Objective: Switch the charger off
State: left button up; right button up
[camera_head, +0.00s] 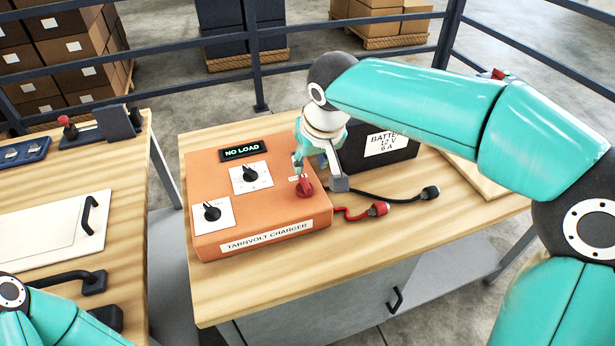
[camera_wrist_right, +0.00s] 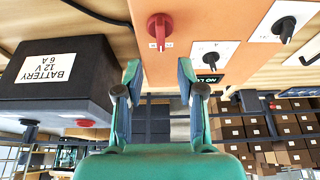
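The orange charger (camera_head: 268,208), labelled TARNVOLT CHARGER, sits on the wooden bench. Its small display (camera_head: 243,149) reads NO LOAD. A red rotary switch (camera_head: 305,187) stands at its right end, and it also shows in the right wrist view (camera_wrist_right: 160,27). Two black knobs on white dials, one upper (camera_head: 250,173) and one lower (camera_head: 212,212), are left of it. My right gripper (camera_head: 318,172) is by the red switch. In the right wrist view its fingers (camera_wrist_right: 159,72) are apart and empty, with the switch beyond the gap. My left gripper is out of view.
A black battery (camera_head: 370,150) stands behind my right gripper. Black (camera_head: 430,192) and red (camera_head: 378,209) plugs with cables lie right of the charger. A second bench (camera_head: 130,240) at left holds panels and handles. Dark railings (camera_head: 256,55) run behind.

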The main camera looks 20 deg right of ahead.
aim_at(305, 181)
jog(key=x, duration=0.8)
jog(key=shift+w+f, duration=0.15)
jog(key=shift+f, duration=0.2)
